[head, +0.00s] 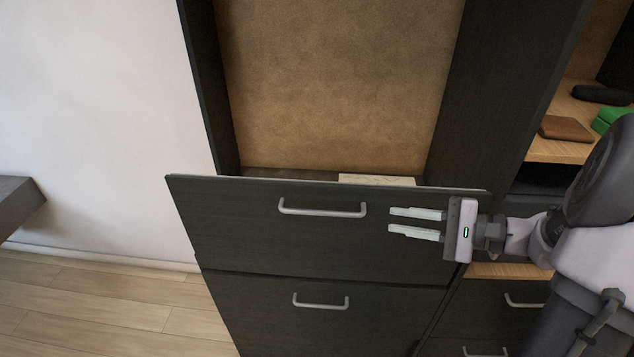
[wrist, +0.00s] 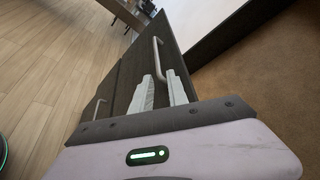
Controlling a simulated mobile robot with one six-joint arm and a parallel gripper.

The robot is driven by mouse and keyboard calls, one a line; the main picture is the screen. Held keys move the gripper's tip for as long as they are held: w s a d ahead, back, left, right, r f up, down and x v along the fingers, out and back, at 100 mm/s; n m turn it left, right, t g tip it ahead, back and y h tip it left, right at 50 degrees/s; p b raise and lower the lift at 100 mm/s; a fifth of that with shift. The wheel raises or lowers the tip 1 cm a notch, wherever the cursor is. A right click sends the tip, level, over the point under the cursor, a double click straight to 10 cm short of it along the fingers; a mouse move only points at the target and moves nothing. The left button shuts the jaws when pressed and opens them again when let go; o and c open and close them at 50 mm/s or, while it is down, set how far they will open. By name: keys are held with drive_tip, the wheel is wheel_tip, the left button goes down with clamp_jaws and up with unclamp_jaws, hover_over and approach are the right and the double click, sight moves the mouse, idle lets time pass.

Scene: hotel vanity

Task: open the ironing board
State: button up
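A dark wood drawer front (head: 240,232) with a silver bar handle (head: 322,209) stands out from the tall cabinet in the head view. A pale flat piece (head: 376,180) shows behind its top edge; I cannot tell whether it is part of an ironing board. No unfolded ironing board is visible. My gripper (head: 392,221) is open and empty, with its fingers pointing left, to the right of the handle and apart from it in the head view. In the wrist view the handle (wrist: 157,58) lies beyond the fingertips (wrist: 160,80).
A second drawer (head: 260,315) with its own handle is below. Right are shelves with a brown wallet-like item (head: 566,129) and a green item (head: 612,118). A dark ledge (head: 20,203) juts in at left. The wooden floor (head: 95,300) at left is clear.

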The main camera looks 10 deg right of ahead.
sight(335, 214)
drive_tip(key=x, duration=0.5)
drive_tip(key=b+x, duration=0.1)
drive_tip(key=x, duration=0.4)
drive_tip(key=b+x, duration=0.1)
drive_tip(key=x, duration=0.5)
drive_tip(key=shift+s+a+f, duration=0.15)
drive_tip(key=shift+s+a, duration=0.15)
drive_tip(key=shift+s, duration=0.05)
clamp_jaws()
idle(0.4)
